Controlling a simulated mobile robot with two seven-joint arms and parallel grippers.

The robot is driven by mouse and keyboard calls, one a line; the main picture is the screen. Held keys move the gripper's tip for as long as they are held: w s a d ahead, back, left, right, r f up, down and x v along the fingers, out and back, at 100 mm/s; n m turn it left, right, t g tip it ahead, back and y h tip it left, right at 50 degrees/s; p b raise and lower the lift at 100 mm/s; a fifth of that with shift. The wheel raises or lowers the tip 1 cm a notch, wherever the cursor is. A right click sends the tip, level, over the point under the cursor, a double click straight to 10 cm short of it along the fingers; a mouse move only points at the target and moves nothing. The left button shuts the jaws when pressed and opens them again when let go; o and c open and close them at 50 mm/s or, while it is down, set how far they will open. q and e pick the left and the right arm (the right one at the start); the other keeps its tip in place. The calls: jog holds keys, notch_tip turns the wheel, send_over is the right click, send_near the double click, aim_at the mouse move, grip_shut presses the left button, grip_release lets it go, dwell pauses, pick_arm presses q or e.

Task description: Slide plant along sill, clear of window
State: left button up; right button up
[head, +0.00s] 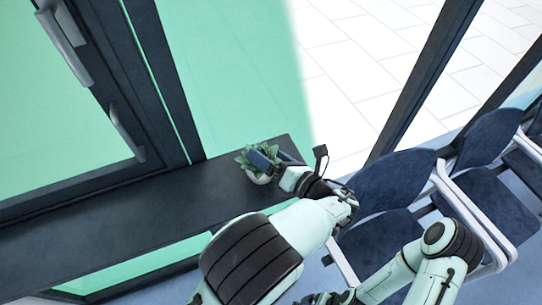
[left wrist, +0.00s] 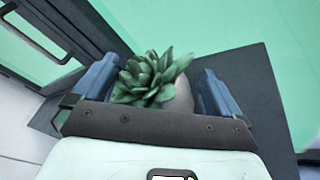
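The plant, a green succulent in a pale round pot (head: 262,178), stands near the right end of the dark sill (head: 130,205). My left gripper (head: 267,160) is at the plant, reaching in from the right. In the left wrist view the plant (left wrist: 150,80) sits between the two blue fingers, which are spread wide on either side. The pot is close to the right finger; leaves hide the gap on the left side. The window (head: 60,100), with a dark frame and handles, is left of the plant. My right gripper is out of view.
Dark blue chairs with white frames (head: 395,180) stand to the right, close to my arms. A dark post (head: 425,80) rises behind them. The sill left of the plant is bare, and a short bare stretch lies beyond it.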

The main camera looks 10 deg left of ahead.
pick_arm(q)
jog(key=shift+d, duration=0.1)
jog(key=v, duration=1.3)
jog(key=shift+p, duration=0.3)
jog(key=shift+s, duration=0.1)
